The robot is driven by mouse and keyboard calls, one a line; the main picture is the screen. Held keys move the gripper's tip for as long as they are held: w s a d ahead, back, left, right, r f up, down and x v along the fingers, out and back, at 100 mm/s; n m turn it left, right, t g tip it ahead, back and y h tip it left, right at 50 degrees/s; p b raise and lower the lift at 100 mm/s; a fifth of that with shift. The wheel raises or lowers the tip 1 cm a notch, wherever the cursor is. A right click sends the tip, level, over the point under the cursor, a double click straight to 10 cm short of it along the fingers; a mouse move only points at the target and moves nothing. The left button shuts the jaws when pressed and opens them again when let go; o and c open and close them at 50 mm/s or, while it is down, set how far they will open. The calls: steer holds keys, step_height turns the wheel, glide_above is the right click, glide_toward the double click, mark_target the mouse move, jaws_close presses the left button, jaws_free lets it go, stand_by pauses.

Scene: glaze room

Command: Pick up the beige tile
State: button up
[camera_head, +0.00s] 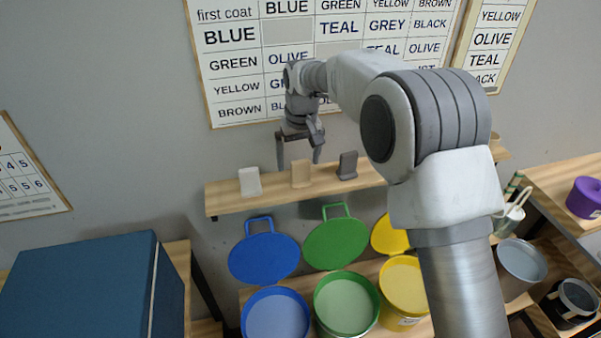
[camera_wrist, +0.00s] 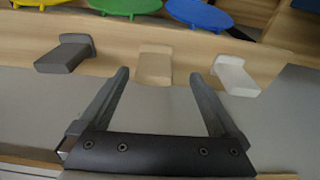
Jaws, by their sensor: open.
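The beige tile (camera_head: 301,174) stands upright on the wooden wall shelf, between a white tile (camera_head: 250,181) and a dark grey tile (camera_head: 347,165). My gripper (camera_head: 298,163) is open and empty, just above and around the line of the beige tile in the head view. In the wrist view the beige tile (camera_wrist: 154,66) lies ahead, between and beyond the fingertips of my gripper (camera_wrist: 158,75). The white tile (camera_wrist: 235,75) is right of it there and the dark grey tile (camera_wrist: 66,54) left. I see no contact with the beige tile.
The shelf (camera_head: 222,199) is narrow, with a chart (camera_head: 280,60) on the wall above. Below stand a blue bucket (camera_head: 275,316), a green bucket (camera_head: 346,305) and a yellow bucket (camera_head: 404,287), with lids behind. A blue cabinet (camera_head: 85,290) is at lower left.

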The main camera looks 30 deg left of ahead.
mark_target(300, 170)
steer(key=shift+w+a+f+p, duration=0.1)
steer(key=shift+w+f+p, duration=0.15)
steer(key=shift+f, duration=0.6)
steer(key=shift+w+a+f+p, duration=0.1)
steer(key=shift+w+f+p, duration=0.2)
steer(key=shift+f, duration=0.6)
steer(key=shift+w+f+p, duration=0.2)
steer(key=shift+w+f, duration=0.05)
steer(key=shift+f, duration=0.6)
jaws_close()
